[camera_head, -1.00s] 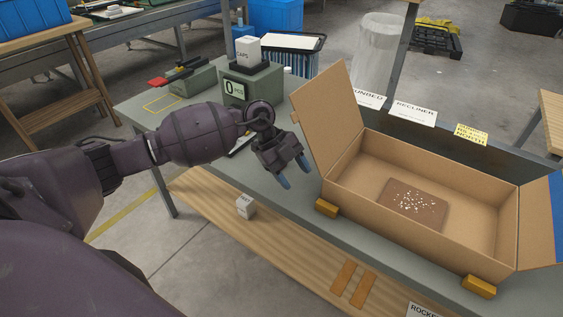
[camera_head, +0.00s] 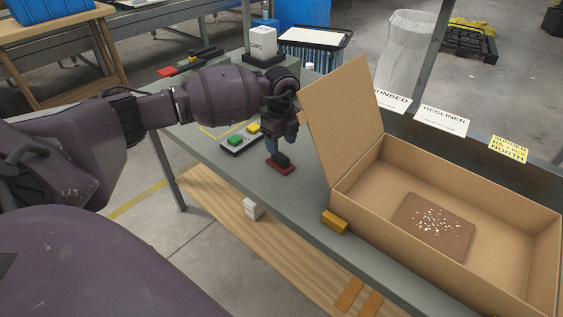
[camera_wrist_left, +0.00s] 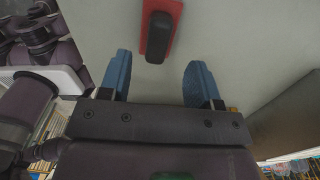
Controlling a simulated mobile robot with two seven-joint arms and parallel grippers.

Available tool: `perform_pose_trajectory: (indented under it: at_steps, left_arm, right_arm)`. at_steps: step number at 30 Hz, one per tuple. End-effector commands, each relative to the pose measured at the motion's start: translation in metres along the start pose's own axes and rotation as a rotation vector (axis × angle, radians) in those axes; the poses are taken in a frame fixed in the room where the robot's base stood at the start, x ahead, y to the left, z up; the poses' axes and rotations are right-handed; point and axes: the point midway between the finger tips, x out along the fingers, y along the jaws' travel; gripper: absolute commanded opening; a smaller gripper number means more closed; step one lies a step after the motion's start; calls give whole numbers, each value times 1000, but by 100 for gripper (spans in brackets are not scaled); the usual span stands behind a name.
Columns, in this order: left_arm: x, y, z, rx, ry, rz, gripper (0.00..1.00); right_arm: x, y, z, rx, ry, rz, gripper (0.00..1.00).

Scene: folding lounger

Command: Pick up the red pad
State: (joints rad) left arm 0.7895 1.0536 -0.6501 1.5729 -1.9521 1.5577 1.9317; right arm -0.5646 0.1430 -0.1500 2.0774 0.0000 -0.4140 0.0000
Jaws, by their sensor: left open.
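The red pad (camera_head: 287,170) is a small flat red block with a black grip on top. It lies on the grey-green bench, left of the cardboard box. My left gripper (camera_head: 281,148) is above it, pointing down, and partly covers it in the head view. In the left wrist view the red pad (camera_wrist_left: 173,20) lies just beyond the fingertips, with its black grip lined up with the gap between them. My left gripper (camera_wrist_left: 157,70) is open and empty, its blue fingers apart. My right gripper is out of view.
The open cardboard box (camera_head: 400,240) stands close on the right, its raised flap (camera_head: 343,115) beside my gripper. A control box with green and yellow buttons (camera_head: 243,138) is left of the pad. A yellow block (camera_head: 334,222) sits at the bench's front edge.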

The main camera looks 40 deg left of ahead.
Motion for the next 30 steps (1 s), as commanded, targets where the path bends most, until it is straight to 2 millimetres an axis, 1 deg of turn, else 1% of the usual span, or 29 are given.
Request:
perform_pose_trajectory:
  at_steps: [5, 12, 14, 16, 22, 30]
  left_arm:
    - [11, 1, 0, 0, 1, 1, 57]
    - [45, 3, 0, 0, 2, 3, 57]
    - [51, 3, 0, 0, 2, 2, 57]
    - [53, 3, 0, 1, 1, 0, 57]
    - [52, 3, 0, 1, 0, -2, 57]
    - [52, 3, 0, 1, 0, -2, 16]
  right_arm:
    - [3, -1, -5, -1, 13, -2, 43]
    - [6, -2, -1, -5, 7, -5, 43]
    - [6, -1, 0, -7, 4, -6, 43]
    - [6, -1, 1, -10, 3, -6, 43]
    - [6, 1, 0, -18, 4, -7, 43]
    - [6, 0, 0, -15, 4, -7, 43]
